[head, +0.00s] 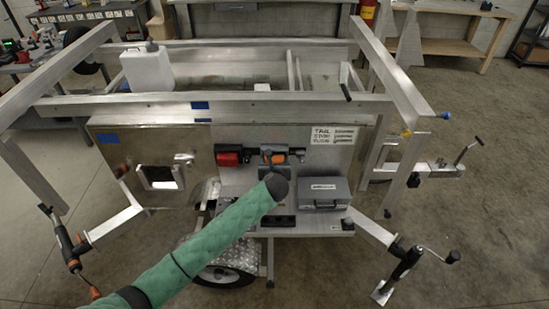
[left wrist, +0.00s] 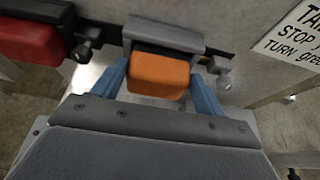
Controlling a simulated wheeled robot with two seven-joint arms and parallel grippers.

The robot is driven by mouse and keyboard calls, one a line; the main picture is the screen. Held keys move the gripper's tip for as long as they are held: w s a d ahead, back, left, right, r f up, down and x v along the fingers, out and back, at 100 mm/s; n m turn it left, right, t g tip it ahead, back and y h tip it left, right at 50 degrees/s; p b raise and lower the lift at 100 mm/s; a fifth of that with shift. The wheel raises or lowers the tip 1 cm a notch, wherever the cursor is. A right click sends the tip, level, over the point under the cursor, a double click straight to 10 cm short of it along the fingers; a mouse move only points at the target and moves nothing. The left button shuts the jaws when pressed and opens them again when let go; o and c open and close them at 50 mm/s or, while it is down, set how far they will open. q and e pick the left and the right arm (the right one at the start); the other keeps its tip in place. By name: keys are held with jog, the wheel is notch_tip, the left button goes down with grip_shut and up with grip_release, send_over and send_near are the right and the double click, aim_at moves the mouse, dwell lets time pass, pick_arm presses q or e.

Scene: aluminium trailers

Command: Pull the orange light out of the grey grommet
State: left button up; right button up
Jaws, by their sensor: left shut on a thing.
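The orange light (left wrist: 159,76) sits in front of the grey grommet (left wrist: 163,37) in the left wrist view, with its back edge up against the grommet. In the head view the orange light (head: 277,159) shows just above the end of my left arm. My left gripper (left wrist: 160,82) has a blue finger on each side of the light and is shut on it. How deep the light sits in the grommet is hidden. My right gripper is in neither view.
A red light (head: 228,155) is mounted left of the grommet. A label (head: 334,135) is on the panel to the right. A grey case (head: 324,193) stands on the ledge at lower right. A white container (head: 147,69) stands in the trailer frame.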

pick_arm(q)
jog(key=shift+s+p, duration=0.95)
jog(key=shift+s, duration=0.5)
jog(key=shift+s+p, duration=1.9)
jog(key=shift+s, duration=1)
